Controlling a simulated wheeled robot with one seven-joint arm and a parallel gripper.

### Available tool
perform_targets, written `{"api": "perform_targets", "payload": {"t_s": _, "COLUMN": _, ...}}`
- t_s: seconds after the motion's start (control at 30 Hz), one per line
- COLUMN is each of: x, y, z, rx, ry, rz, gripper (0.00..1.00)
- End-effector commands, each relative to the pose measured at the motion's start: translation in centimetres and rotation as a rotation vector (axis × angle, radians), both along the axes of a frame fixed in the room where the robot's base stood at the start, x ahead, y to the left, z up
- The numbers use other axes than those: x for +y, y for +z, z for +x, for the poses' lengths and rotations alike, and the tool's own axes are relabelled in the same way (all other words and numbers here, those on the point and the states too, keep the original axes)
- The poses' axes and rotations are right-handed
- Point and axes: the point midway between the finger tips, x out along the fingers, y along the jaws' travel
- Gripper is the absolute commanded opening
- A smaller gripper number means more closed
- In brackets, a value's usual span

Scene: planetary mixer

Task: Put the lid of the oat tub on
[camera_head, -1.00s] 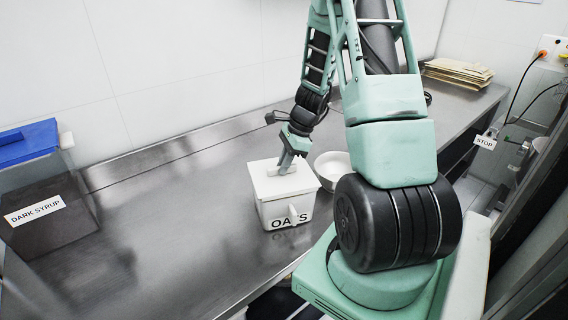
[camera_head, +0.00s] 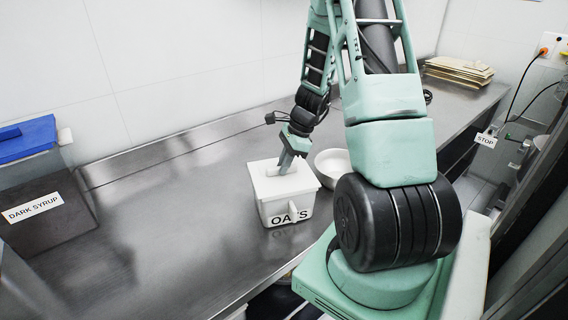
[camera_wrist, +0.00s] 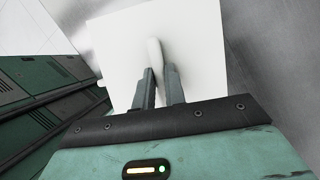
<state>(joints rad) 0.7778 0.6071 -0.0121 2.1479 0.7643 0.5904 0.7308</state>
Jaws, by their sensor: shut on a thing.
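My gripper (camera_head: 283,170) is at the bar handle on top of the lid. In the wrist view the lid (camera_wrist: 120,62) fills the upper middle, and the two fingers of my gripper (camera_wrist: 160,85) are closed about its bar handle (camera_wrist: 155,52). The lid hides the inside of the tub.
A white bowl (camera_head: 334,163) stands just right of the tub, close behind my arm. A bin labelled DARK SYRUP with a blue lid (camera_head: 26,139) is at the far left. Flat stacked envelopes (camera_head: 458,71) lie at the back right. The counter (camera_head: 180,215) left of the tub is clear.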

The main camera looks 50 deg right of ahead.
Motion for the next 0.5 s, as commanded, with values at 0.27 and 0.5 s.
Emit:
{"api": "perform_targets", "payload": {"t_s": 0.27, "x": 0.0, "y": -0.78, "z": 0.01, "rx": 0.0, "ry": 0.0, "rz": 0.0, "gripper": 0.0}}
{"api": "perform_targets", "payload": {"t_s": 0.5, "x": 0.0, "y": -0.61, "z": 0.01, "rx": 0.0, "ry": 0.0, "rz": 0.0, "gripper": 0.37}}
